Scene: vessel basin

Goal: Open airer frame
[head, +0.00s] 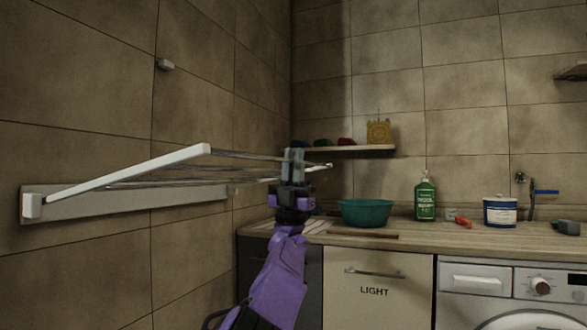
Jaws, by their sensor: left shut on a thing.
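The airer frame (140,171) is mounted on the tiled left wall by a long pale wall plate (120,205). Its white side arm slants out from the wall, and several thin rods run from it towards the right. My left gripper (293,163) is at the far right part of the frame and is shut, with its fingers pointing up around the frame's rods or end bar. The fingers hide the exact part that is gripped. My right gripper is not in view.
A wooden counter (440,232) holds a green basin (365,212), a green bottle (425,198) and a white-blue tub (499,211). A shelf (350,149) with small items is behind my gripper. A washing machine (510,290) stands below right. A small wall hook (165,64) is above the frame.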

